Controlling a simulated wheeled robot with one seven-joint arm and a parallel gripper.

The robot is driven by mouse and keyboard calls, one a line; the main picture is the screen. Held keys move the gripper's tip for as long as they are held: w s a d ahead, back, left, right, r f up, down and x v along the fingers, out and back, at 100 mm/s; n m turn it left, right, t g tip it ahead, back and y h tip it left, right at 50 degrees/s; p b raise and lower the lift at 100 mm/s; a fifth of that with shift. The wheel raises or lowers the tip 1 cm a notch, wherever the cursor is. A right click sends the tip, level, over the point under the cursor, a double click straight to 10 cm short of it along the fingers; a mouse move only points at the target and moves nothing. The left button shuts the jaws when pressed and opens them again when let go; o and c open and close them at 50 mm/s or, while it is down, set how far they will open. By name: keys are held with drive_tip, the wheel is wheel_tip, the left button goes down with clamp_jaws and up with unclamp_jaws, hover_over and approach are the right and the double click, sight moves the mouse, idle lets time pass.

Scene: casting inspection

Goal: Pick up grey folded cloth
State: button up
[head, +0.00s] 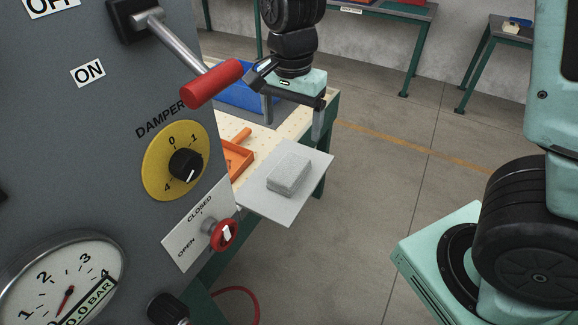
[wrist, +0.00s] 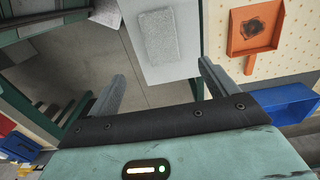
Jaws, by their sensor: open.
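The grey folded cloth (head: 288,173) is a speckled, block-shaped bundle lying on a pale grey sheet (head: 268,210) at the corner of the workbench. In the wrist view the cloth (wrist: 159,37) shows at the top centre on the pale sheet (wrist: 185,70). My gripper (head: 293,116) is above and behind the cloth in the head view, apart from it. In the wrist view its two fingers (wrist: 162,72) are spread wide with nothing between them. The cloth lies beyond the fingertips there.
An orange tray with a handle (wrist: 282,46) and a blue bin (wrist: 285,104) stand on the pegboard-like benchtop (head: 265,137). A grey control panel (head: 110,150) with a red-gripped lever (head: 212,84) fills the head view's left and hides part of the bench.

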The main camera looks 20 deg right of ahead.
drive_tip(key=p, duration=0.1)
hover_over(290, 167)
drive_tip(key=f, duration=0.8)
drive_tip(key=shift+d, duration=0.2)
drive_tip(key=shift+a+f+p, duration=0.15)
drive_tip(key=shift+f+p, duration=0.4)
drive_tip(key=shift+f, duration=0.75)
drive_tip(key=shift+a+f+p, duration=0.1)
drive_tip(key=shift+f+p, duration=0.45)
drive_tip(key=shift+f, duration=0.75)
drive_tip(key=c, duration=1.1)
